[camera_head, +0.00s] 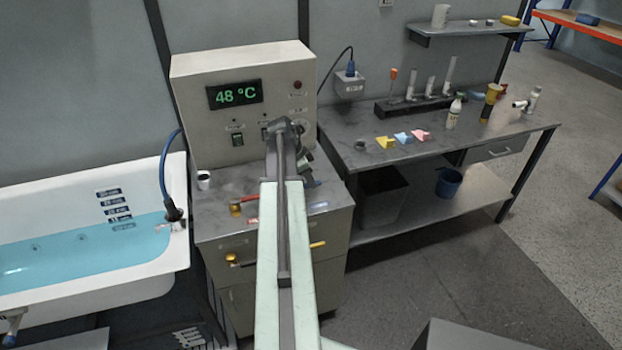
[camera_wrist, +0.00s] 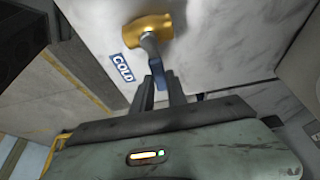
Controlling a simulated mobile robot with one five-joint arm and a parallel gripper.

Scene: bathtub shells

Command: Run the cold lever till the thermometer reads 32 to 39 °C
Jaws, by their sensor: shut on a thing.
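The thermometer display (camera_head: 234,94) on the grey control box reads 48 °C in green. In the wrist view, the cold lever (camera_wrist: 157,71) has a blue handle on a brass valve body (camera_wrist: 148,29), beside a blue COLD label (camera_wrist: 122,68). My gripper (camera_wrist: 160,88) is shut on the blue handle. In the head view, my arm covers much of the cabinet top and most of the cold lever. The hot-side lever (camera_head: 251,198), with a red handle and brass body, stands to the left of my arm.
The bathtub (camera_head: 168,268) at the left holds blue water (camera_head: 85,247). A white cup (camera_head: 204,180) stands on the cabinet top. At the right, a workbench (camera_head: 470,155) carries bottles, coloured pieces and a rack. Open floor (camera_head: 450,265) lies in front of it.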

